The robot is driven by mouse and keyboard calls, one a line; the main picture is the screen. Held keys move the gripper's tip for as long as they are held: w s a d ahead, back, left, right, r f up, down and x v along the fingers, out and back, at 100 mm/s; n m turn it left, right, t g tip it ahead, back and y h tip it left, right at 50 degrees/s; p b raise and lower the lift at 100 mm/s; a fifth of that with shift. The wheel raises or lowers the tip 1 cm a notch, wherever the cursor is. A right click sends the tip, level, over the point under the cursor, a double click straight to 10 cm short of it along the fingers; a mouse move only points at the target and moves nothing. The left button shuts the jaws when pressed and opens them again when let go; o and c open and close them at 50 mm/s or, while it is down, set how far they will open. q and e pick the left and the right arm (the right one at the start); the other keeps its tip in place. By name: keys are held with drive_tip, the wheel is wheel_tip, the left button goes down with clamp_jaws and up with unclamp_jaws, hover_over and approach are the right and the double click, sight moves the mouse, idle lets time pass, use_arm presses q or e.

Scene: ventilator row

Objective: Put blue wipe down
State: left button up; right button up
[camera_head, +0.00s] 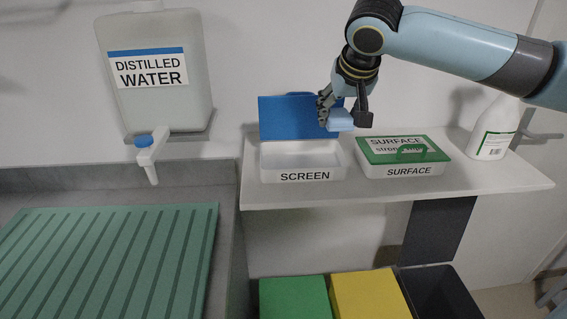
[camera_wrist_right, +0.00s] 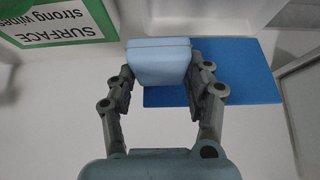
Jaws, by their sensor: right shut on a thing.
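The blue wipe (camera_head: 340,120) is a small light-blue block. My right gripper (camera_head: 343,108) is shut on it and holds it in the air above the right side of the SCREEN box. In the right wrist view the wipe (camera_wrist_right: 160,62) sits between the two fingertips (camera_wrist_right: 161,80). The SCREEN box (camera_head: 302,176) is a white open box on the shelf, and its blue lid (camera_head: 285,118) stands upright behind it. The box looks empty in the part that shows. My left gripper is in neither view.
The SURFACE box (camera_head: 401,170) with a green lid (camera_head: 385,156) stands right of the SCREEN box. A white bottle (camera_head: 494,130) stands on the shelf (camera_head: 460,181) at the far right. A distilled water tank (camera_head: 155,85) hangs left. Green and yellow bins (camera_head: 365,295) are below.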

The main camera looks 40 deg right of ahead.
drive_tip(key=p, duration=0.1)
hover_over(283, 164)
drive_tip(key=s+a, duration=0.1)
wheel_tip(283, 164, down, 7)
drive_tip(key=shift+s+a+r, duration=0.1)
drive_tip(key=shift+s+r, duration=0.05)
drive_tip(key=shift+f+p, duration=0.55)
drive_tip(key=shift+f, duration=1.3)
drive_tip(key=o, duration=1)
drive_tip(key=shift+f, duration=0.15)
drive_tip(key=b+v, duration=0.2)
drive_tip(key=v, duration=0.3)
drive_tip(key=shift+s, duration=0.15)
drive_tip(key=v, duration=0.5)
drive_tip(key=shift+s+r, duration=0.15)
drive_tip(key=shift+r, duration=0.15)
drive_tip(key=shift+a+f, duration=0.1)
drive_tip(key=shift+a, duration=0.05)
